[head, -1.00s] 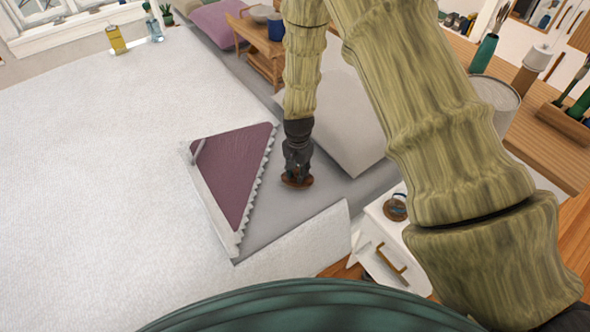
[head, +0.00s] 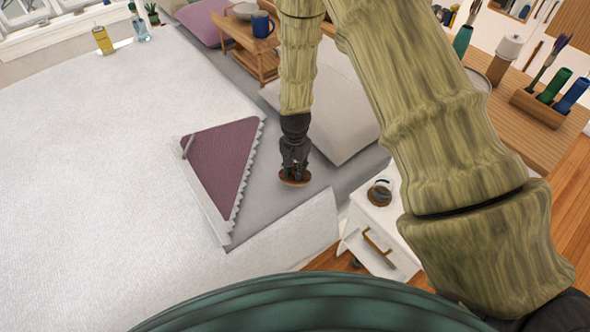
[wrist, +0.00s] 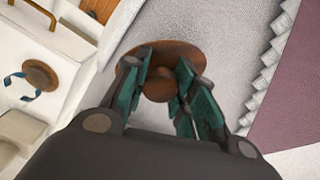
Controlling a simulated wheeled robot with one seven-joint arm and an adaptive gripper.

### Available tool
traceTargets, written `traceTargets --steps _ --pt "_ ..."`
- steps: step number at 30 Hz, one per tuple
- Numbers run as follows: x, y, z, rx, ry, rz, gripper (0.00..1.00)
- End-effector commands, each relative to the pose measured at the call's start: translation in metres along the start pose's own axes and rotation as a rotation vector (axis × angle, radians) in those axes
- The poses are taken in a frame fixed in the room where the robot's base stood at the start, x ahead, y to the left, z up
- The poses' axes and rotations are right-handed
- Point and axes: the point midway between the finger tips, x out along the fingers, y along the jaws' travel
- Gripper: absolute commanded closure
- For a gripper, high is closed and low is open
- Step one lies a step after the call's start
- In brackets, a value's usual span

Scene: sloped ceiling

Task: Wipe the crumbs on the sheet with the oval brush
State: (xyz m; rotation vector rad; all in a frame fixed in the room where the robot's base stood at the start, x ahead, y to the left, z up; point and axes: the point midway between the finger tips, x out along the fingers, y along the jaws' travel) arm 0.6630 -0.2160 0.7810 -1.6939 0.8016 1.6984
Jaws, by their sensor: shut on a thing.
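The oval brush (head: 294,180) is a brown wooden disc with a round knob. My gripper (head: 294,165) is shut on its knob, and the wrist view shows the fingers (wrist: 165,90) on either side of the knob, with the brush's disc (wrist: 187,52) beyond. The brush is over the grey sheet (head: 258,208), right of the folded-back purple-lined cover (head: 222,165). I cannot tell whether it touches the sheet. The sheet in the wrist view (wrist: 233,62) looks speckled near the brush, but I cannot make out distinct crumbs.
A grey pillow (head: 338,120) lies behind the brush. A white nightstand (head: 395,250) stands at the right, with a round brown strapped object (head: 380,193) on it. A wooden tray table (head: 235,40) bears a blue mug (head: 262,24). The white bedspread (head: 90,180) at left is open room.

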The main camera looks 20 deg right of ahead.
Motion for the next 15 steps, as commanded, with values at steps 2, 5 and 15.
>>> traceTargets --steps 2,5,15 --pt "-0.011 0.0 -0.001 0.001 0.001 -0.001 1.0" --pt "-0.02 0.002 -0.002 0.002 0.001 -0.001 1.0" --pt "-0.047 0.003 -0.002 0.005 0.001 -0.001 1.0"
